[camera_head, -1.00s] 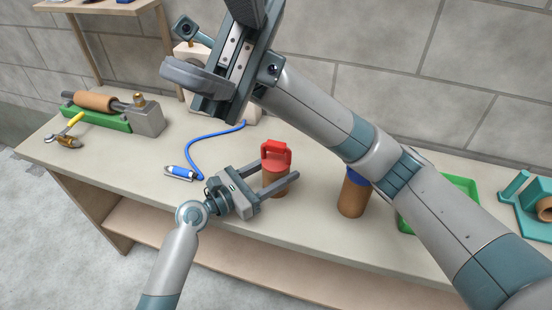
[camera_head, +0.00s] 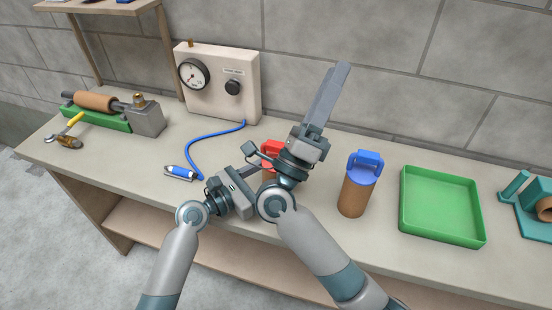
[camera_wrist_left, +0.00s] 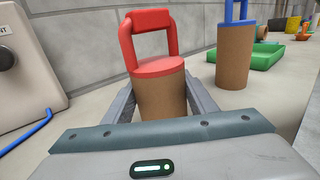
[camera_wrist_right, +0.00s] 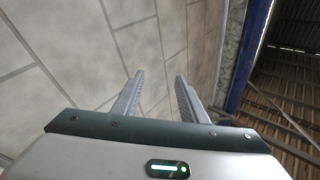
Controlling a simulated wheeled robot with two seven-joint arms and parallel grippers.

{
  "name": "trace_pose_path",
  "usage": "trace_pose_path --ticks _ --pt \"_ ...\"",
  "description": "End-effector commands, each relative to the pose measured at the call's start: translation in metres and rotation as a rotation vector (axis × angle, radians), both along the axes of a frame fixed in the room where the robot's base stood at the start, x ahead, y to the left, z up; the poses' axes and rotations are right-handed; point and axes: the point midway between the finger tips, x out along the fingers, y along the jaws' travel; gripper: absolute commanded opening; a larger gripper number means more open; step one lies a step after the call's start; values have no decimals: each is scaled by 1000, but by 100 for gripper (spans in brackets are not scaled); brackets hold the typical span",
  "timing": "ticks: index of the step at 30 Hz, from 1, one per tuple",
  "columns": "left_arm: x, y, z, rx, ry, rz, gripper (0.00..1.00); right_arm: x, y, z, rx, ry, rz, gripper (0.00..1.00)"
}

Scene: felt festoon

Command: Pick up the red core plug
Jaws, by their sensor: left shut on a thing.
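The red core plug (camera_head: 272,147) has a brown cylindrical body with a red cap and loop handle. In the head view my right arm hides most of it. In the left wrist view the plug (camera_wrist_left: 158,68) is upright between the fingers of my left gripper (camera_wrist_left: 160,100), which is shut on its brown body. The plug's base is hidden there, so I cannot tell whether it touches the bench. My right gripper (camera_head: 340,75) is raised in front of the plug, pointing up toward the wall. Its fingers are apart and empty in the right wrist view (camera_wrist_right: 160,85).
A blue-capped plug (camera_head: 358,190) stands on the bench to the right. Beyond it are an empty green tray (camera_head: 440,205) and a teal fixture (camera_head: 535,220). A gauge box (camera_head: 225,88) with a blue hose (camera_head: 193,140) stands behind left. A green-based fixture (camera_head: 95,118) is at far left.

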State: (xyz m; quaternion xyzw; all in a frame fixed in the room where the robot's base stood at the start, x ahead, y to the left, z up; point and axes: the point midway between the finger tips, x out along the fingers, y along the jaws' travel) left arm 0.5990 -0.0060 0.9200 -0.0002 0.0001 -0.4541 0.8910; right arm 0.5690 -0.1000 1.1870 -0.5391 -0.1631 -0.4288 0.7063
Motion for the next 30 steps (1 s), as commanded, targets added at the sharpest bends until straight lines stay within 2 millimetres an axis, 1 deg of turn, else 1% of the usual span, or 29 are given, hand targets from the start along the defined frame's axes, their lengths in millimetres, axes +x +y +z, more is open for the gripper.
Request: trace_pose_path --ticks 1,3,8,10,15,18,21,24,30 --pt "0 0 0 0 0 0 28 -2 6 -22 -50 85 12 39" --pt "0 0 0 1 1 0 28 -7 12 -38 -107 170 9 39" --pt "0 0 0 0 0 0 28 -23 18 -63 -201 342 -9 39" --pt "0 0 0 0 0 0 28 -28 24 -78 -234 435 8 39" --pt "0 0 0 0 0 0 28 -36 51 -126 -260 655 143 39" --pt "0 0 0 0 0 0 28 -42 69 -148 -255 744 234 39" --pt "0 0 0 0 0 0 28 -47 83 -165 -250 808 308 39" --pt "0 0 0 0 0 0 28 -53 93 -175 -248 848 358 39" --pt "0 0 0 0 0 0 28 -56 101 -182 -247 874 394 39"
